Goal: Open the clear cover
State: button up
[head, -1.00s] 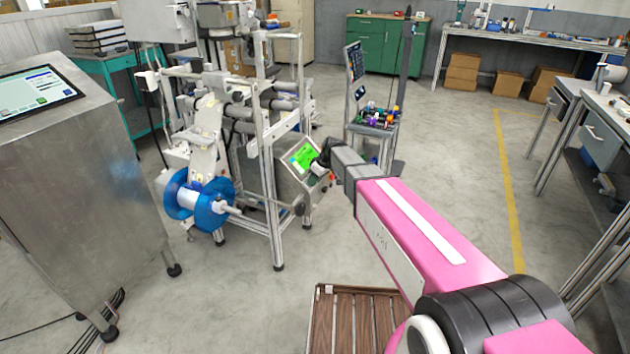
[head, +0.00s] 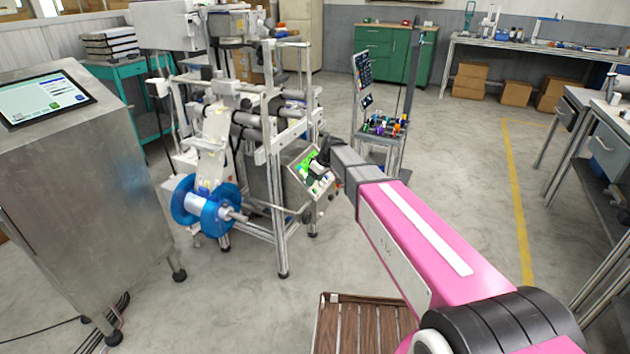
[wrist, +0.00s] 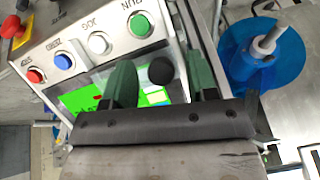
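The control panel (head: 323,186) on the reel machine has a green screen, which also shows in the wrist view (wrist: 80,101), and a row of coloured buttons (wrist: 97,43). I cannot clearly make out the outline of the clear cover; a pale, glassy-looking strip lies between the buttons and the screen. A round black knob (wrist: 161,70) stands over the screen side of the panel. My gripper (wrist: 162,78) is open, with one green finger on each side of the knob and gaps visible. In the head view my gripper is a dark shape at the panel, partly hiding the screen.
A blue reel (head: 205,207) sits on a shaft left of the panel, and also shows in the wrist view (wrist: 262,55). A metal cabinet with a screen (head: 80,180) stands at left. A wooden slatted platform (head: 362,325) lies in front. Floor to the right is open.

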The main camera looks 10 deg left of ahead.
jog(key=shift+r, duration=0.1)
jog(key=v, duration=1)
jog(key=shift+r, duration=0.3)
jog(key=shift+s+d, duration=0.1)
jog(key=shift+d, duration=0.05)
jog(key=s+d+f+m+h, duration=0.2)
jog(key=s+d+f+m, duration=0.4)
jog(key=s+d, duration=0.6)
jog(key=s+d+f+m+h, duration=0.2)
jog(key=s+d+f+m, duration=0.4)
jog(key=s+d+f, duration=0.3)
jog(key=s+d, duration=0.3)
jog(key=d, duration=0.3)
jog(key=shift+s+d+g+h, duration=0.25)
jog(key=shift+g+h, duration=0.15)
